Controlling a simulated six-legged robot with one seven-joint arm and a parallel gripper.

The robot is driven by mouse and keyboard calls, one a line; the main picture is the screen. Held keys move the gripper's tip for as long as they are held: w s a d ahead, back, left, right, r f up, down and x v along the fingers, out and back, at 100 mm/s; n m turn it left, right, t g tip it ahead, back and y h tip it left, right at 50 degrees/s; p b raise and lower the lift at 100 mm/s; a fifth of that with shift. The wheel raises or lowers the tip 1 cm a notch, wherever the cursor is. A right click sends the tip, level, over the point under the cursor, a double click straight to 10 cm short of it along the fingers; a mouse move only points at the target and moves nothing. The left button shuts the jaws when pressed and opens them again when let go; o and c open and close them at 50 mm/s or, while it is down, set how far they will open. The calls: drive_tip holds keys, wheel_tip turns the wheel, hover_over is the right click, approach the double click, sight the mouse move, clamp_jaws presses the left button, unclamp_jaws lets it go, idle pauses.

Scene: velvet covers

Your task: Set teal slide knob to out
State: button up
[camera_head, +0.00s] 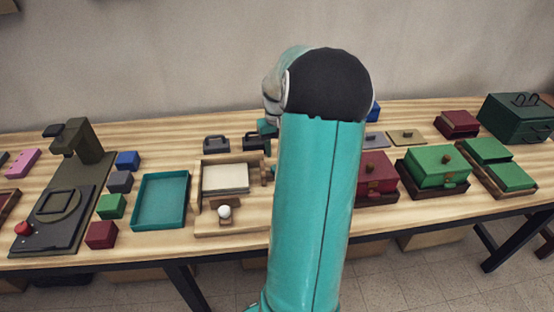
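I cannot make out a teal slide knob with certainty. My teal arm, with its black joint cover, stands upright in the middle and hides part of the table behind it. A small teal shape (267,127) shows at the left edge of my arm, above a dark handled block (254,142); I cannot tell whether it is part of my arm or a separate thing. My gripper is not visible. A light wooden box (232,215) with a white round knob (224,211) at its front stands just left of my arm.
A teal tray (161,226) lies left of the wooden box, near small blue, grey, green and red blocks. A dark machine (88,145) stands at the left. Red (376,168) and green (436,163) lidded boxes and a dark green chest (516,117) stand at the right.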

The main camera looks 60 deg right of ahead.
wheel_tip(320, 180, up, 7)
drive_tip(key=shift+a, duration=0.1)
idle(0.7)
drive_tip(key=w+a+r+n+t+h, duration=0.1)
drive_tip(key=w+a+r, duration=0.15)
drive_tip(key=a, duration=0.55)
drive_tip(key=w+a+r+n, duration=0.1)
drive_tip(key=a+r+n, duration=0.15)
drive_tip(key=a, duration=0.55)
drive_tip(key=w+a+r+t+h, duration=0.1)
drive_tip(key=a+r, duration=0.2)
drive_tip(key=a, duration=0.6)
drive_tip(key=s+a+n+t+y, duration=0.1)
drive_tip(key=s+a, duration=0.3)
drive_tip(key=a, duration=0.5)
drive_tip(key=s+a+n+t+y, duration=0.1)
drive_tip(key=s+a, duration=0.4)
drive_tip(key=a, duration=0.5)
drive_tip(key=shift+f+n+t, duration=0.25)
drive_tip(key=shift+n+t, duration=0.55)
drive_tip(key=shift+n, duration=0.25)
drive_tip(key=shift+s+d, duration=0.15)
